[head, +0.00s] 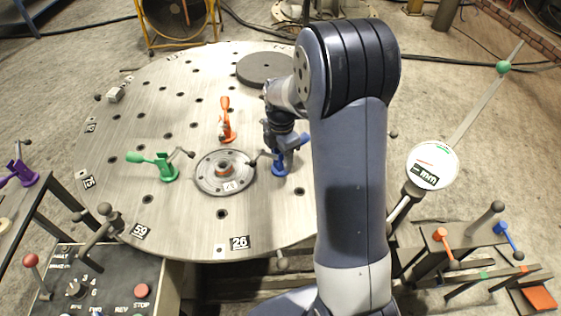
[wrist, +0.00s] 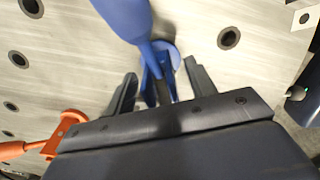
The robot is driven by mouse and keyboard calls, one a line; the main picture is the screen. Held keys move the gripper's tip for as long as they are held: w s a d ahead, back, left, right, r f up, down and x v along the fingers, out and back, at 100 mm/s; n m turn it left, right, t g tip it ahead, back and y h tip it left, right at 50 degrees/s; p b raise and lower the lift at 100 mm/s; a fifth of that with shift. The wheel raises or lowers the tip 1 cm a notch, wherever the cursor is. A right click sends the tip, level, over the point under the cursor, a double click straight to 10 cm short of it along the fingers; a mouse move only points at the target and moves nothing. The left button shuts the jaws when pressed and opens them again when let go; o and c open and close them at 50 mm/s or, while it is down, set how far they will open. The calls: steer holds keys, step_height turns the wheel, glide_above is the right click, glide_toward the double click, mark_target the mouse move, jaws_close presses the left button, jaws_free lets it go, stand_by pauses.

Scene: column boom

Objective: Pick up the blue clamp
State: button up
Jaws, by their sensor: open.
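The blue clamp (head: 280,162) stands on the round metal table (head: 130,205), right of the central hub. In the wrist view the blue clamp (wrist: 160,62) lies between the two dark fingers of my gripper (wrist: 160,92), its handle reaching toward the top of the picture. My gripper is open, with a finger on each side of the clamp and visible space beside it. In the head view my gripper (head: 283,140) is at the clamp and partly hides it. I cannot tell whether the fingers touch it.
An orange clamp (head: 227,120) and a green clamp (head: 160,162) stand left of the blue one. The orange clamp also shows in the wrist view (wrist: 68,128). A dark disc (head: 264,67) lies behind. A control panel (head: 100,280) stands at the front left.

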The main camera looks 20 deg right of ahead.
steer(key=shift+f, duration=0.3)
steer(key=shift+c, duration=0.3)
steer(key=c, duration=1)
